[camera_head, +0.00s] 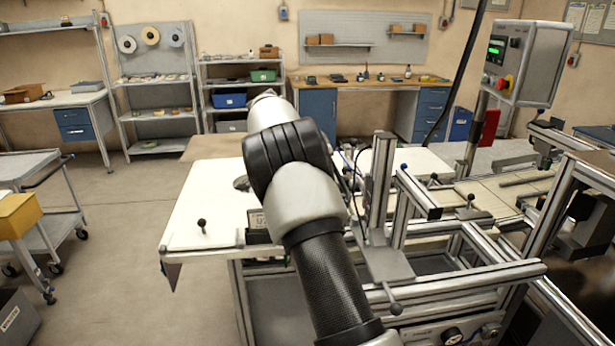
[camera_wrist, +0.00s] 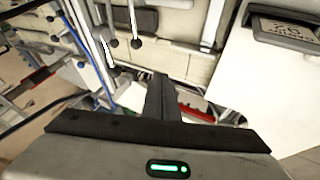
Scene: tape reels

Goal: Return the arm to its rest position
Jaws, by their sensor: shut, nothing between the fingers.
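My arm (camera_head: 296,190) reaches forward from the bottom of the head view, over the front of a machine frame, and its bulky joint covers the middle of the picture. My gripper is hidden behind the arm in that view. In the wrist view my gripper (camera_wrist: 161,84) shows with its dark fingers together and nothing between them. It is over the machine frame, with metal rails and cream panels beyond the fingertips. I cannot tell how far it is from them.
A white worktop (camera_head: 200,212) with a black knob lies left of my arm. An aluminium post (camera_head: 380,185) and rails stand close on the right. A control box (camera_head: 508,62) is farther right. A trolley (camera_head: 45,240) stands at the left, with open floor between.

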